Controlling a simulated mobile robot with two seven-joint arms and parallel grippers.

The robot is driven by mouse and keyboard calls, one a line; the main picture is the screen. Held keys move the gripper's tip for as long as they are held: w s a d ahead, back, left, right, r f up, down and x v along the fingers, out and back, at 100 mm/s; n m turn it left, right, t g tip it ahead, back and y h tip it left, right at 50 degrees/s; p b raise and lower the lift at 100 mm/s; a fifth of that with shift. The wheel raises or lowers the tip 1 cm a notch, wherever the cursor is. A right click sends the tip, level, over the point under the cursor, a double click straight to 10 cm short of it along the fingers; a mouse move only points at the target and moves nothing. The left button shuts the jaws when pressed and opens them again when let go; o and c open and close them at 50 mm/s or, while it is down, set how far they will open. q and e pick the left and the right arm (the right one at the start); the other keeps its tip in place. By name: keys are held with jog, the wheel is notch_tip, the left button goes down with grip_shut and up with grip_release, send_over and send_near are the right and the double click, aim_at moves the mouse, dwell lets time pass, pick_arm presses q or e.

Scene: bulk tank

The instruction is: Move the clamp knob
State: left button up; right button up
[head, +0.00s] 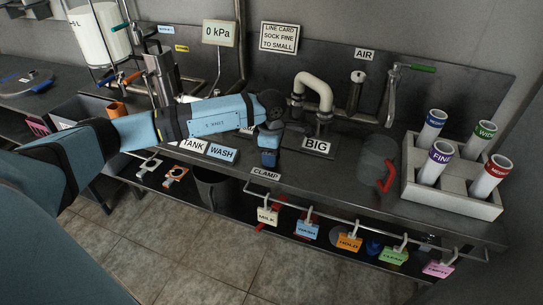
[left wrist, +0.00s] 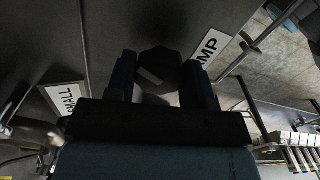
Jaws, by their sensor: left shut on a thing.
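The clamp knob (left wrist: 158,66) is a dark, faceted knob, seen in the left wrist view between the two fingers of my left gripper (left wrist: 160,76). The gripper is shut on it. In the head view my left gripper (head: 268,157) points down at the bench, just behind the "CLAMP" label (head: 265,174), and hides the knob. Part of that label (left wrist: 211,50) also shows in the left wrist view, right of the knob. My right gripper is in neither view.
A white bent pipe (head: 313,90) and the "BIG" label (head: 317,145) stand right of the gripper. A grey cylinder with a red handle (head: 386,177) and a holder (head: 455,200) with several tubes are farther right. A rail (head: 345,221) with hanging tags runs along the front edge.

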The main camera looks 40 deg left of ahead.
pick_arm(q)
jog(key=m+b, duration=0.1)
jog(key=m, duration=0.2)
jog(key=shift+m, duration=0.4)
jog(key=m+b, duration=0.1)
jog(key=m, duration=0.1)
jog(key=shift+m, duration=0.3)
jog(key=shift+m+b, duration=0.35)
jog(key=shift+m, duration=1.35)
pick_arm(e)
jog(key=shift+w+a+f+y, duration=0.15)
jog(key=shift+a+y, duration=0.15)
pick_arm(q)
jog(key=o, duration=0.9)
jog(key=shift+o, duration=0.2)
